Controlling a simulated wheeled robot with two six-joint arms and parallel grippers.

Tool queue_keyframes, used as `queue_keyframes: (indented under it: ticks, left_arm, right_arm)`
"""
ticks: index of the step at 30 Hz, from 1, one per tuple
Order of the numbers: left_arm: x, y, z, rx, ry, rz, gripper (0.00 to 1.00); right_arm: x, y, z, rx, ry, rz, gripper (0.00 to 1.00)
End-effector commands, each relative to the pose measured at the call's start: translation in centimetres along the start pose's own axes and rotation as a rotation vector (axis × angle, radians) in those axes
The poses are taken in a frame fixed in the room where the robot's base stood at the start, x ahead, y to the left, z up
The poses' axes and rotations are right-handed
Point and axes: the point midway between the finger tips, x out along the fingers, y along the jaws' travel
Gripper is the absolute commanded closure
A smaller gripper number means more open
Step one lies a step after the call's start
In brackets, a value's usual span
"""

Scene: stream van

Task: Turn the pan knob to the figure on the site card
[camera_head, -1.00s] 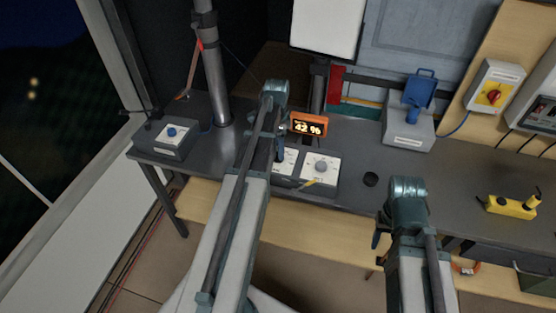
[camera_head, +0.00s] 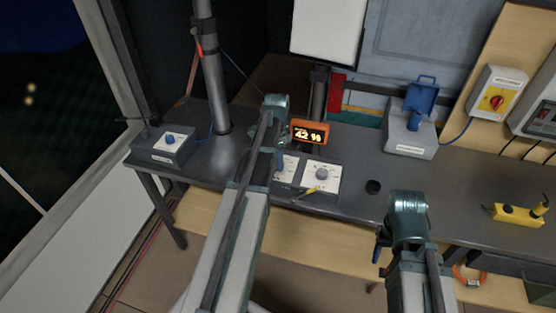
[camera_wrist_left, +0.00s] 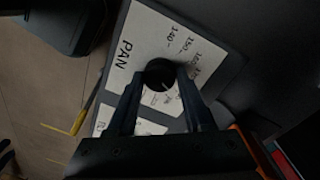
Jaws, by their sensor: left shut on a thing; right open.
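The pan knob (camera_wrist_left: 160,72) is dark and round on a white dial plate (camera_wrist_left: 150,30) marked PAN, with figures around it, in the left wrist view. My left gripper (camera_wrist_left: 158,88) is shut on it, one finger on each side. The knob's pointer cannot be read clearly. In the head view my left gripper (camera_head: 279,150) reaches down over the pan plate (camera_head: 289,166), and my arm hides part of it. My right gripper (camera_head: 380,248) is open and empty at the table's front edge. I cannot identify a site card or read its figure.
A second white dial (camera_head: 322,175) is right of the pan plate. An orange-framed display (camera_head: 310,133) behind reads 42 %. A yellow pen-like thing (camera_head: 305,193) lies in front.

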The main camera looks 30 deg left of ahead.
Motion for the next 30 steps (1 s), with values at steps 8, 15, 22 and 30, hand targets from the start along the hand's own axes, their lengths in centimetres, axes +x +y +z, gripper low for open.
queue_keyframes:
  ticks: [8,15,22,30]
  left_arm:
    - [0.00,0.02,0.05,-0.100,0.005,0.000,1.00]
    - [0.01,0.05,0.12,-0.351,0.017,0.001,1.00]
    - [0.01,0.05,0.11,-0.439,0.022,0.001,1.00]
    - [0.01,0.05,0.11,-0.438,0.022,0.001,0.45]
  right_arm:
    - [0.00,0.00,0.00,0.000,0.000,0.000,0.50]
    - [0.01,0.00,0.00,0.000,0.000,0.000,0.50]
    - [0.01,0.00,0.00,0.000,0.000,0.000,0.50]
    - [0.01,0.00,0.00,0.000,0.000,0.000,0.50]
